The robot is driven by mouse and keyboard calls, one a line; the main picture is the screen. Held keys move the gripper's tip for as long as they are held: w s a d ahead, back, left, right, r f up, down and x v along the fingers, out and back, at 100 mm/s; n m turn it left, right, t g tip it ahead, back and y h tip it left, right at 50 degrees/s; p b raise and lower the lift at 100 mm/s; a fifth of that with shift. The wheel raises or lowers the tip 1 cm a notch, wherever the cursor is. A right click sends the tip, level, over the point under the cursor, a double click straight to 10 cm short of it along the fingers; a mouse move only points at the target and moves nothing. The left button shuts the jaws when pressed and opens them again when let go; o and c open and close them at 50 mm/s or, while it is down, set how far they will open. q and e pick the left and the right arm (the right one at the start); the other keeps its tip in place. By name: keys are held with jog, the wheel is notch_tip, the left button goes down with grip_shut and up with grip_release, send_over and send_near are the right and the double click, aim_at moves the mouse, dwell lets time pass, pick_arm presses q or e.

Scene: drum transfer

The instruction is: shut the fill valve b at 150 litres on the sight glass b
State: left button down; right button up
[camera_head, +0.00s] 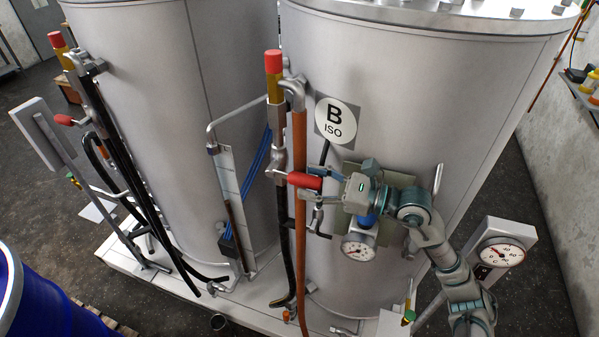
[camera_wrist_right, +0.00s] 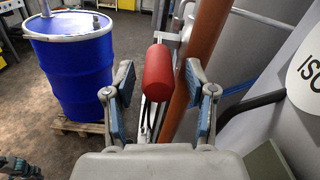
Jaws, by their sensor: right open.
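The red handle (camera_head: 305,181) of a valve sits on the pipework in front of the tank marked B. I take it for the fill valve b. My right gripper (camera_head: 318,187) is open at this handle. In the right wrist view the red handle (camera_wrist_right: 158,76) lies between the two spread blue-padded fingers, with a gap on each side. The sight glass (camera_head: 227,190) is a tall pale strip left of tank B. A dark brown column fills its lower part; its scale marks are too small to read.
An orange-brown pipe (camera_head: 300,235) and a black hose (camera_head: 284,240) run down close to the handle. A red-and-yellow-topped post (camera_head: 274,75) stands above it. A dial gauge (camera_head: 358,249) sits below my right gripper. A blue drum (camera_wrist_right: 75,75) stands on a pallet.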

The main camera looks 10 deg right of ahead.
aim_at(297, 179)
jog(key=x, duration=0.3)
jog(key=shift+w, duration=0.15)
jog(key=shift+a, duration=0.35)
jog(key=shift+d, duration=0.1)
grip_shut()
